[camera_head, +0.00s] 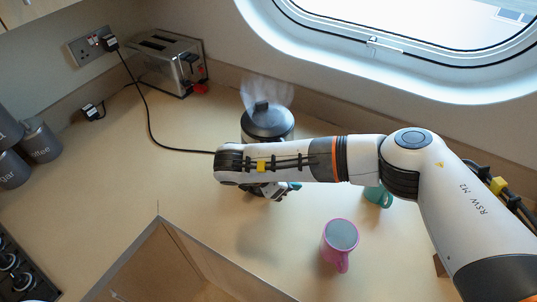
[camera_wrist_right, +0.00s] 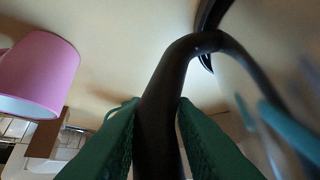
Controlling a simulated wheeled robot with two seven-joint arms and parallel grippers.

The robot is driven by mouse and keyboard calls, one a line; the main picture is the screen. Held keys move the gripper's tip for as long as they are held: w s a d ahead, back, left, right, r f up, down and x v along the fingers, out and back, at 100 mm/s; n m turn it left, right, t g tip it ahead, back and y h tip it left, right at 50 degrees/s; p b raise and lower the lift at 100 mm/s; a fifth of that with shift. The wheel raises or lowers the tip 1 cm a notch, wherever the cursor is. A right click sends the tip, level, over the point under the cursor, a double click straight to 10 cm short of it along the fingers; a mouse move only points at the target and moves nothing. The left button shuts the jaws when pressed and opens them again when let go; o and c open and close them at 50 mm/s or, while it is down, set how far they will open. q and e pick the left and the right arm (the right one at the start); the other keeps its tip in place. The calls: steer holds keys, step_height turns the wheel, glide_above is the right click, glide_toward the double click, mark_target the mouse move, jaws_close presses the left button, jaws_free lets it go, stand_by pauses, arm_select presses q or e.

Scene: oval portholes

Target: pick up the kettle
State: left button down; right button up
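The kettle (camera_head: 267,122) has a dark lid and pale steam above it. It stands on the counter behind my right forearm, which hides its lower part in the head view. My right gripper (camera_head: 284,190) is low in front of it, mostly under my arm. In the right wrist view, the kettle's curved black handle (camera_wrist_right: 165,100) runs between my two green fingers (camera_wrist_right: 160,125). Both fingers lie against the handle's sides and look shut on it. My left gripper is not in view.
A pink mug (camera_head: 338,240) stands in front and shows in the wrist view (camera_wrist_right: 38,72). A teal mug (camera_head: 378,196) is partly behind my arm. A toaster (camera_head: 168,62) and black cable are at the back left, grey canisters (camera_head: 40,142) far left. A counter edge cuts in below.

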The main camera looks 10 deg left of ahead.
jaws_close()
stand_by(1.0)
steer(key=shift+r, duration=0.1)
